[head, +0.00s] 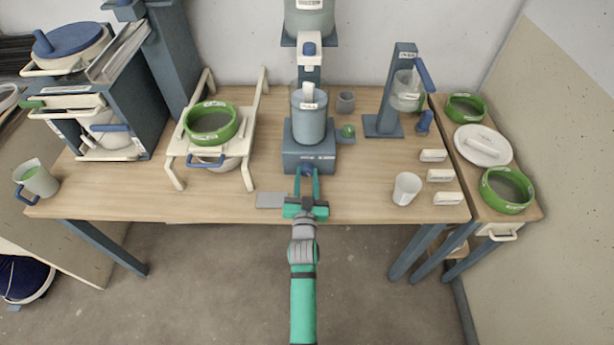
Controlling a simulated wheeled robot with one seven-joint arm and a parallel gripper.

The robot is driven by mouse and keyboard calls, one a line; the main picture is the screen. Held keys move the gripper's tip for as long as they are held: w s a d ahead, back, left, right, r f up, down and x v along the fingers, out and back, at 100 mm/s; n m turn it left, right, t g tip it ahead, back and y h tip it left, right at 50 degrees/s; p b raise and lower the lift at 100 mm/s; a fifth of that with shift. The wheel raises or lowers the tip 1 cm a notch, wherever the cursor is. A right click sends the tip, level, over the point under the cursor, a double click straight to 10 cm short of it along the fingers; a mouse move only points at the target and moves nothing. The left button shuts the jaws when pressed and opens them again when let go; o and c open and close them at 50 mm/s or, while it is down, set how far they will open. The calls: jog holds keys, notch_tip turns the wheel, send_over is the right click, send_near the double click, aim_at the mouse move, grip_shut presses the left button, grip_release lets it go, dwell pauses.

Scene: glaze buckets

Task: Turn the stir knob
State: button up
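The stir knob (307,168) is a small dark blue knob low on the front of a blue-grey stirring machine (308,157). A bucket-like vessel (309,122) stands on the machine's base, under a dispenser. My gripper (307,172) reaches in from the table's front edge, with its two green fingers pointing at the machine. The fingertips are spread to the left and right of the knob, with the knob between them. The fingers look open; contact with the knob cannot be made out at this size.
A grey plate (271,200) lies left of my gripper. A white cup (407,188) and several white labelled blocks (440,175) are to the right. A cream rack (175,146) with a green-rimmed sieve (211,137) stands left. A blue stand (384,124) is behind right.

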jog(key=c, duration=0.3)
jog(key=shift+n, duration=0.3)
jog(key=shift+n, duration=2.7)
jog(key=o, duration=1)
jog(key=shift+o, duration=0.2)
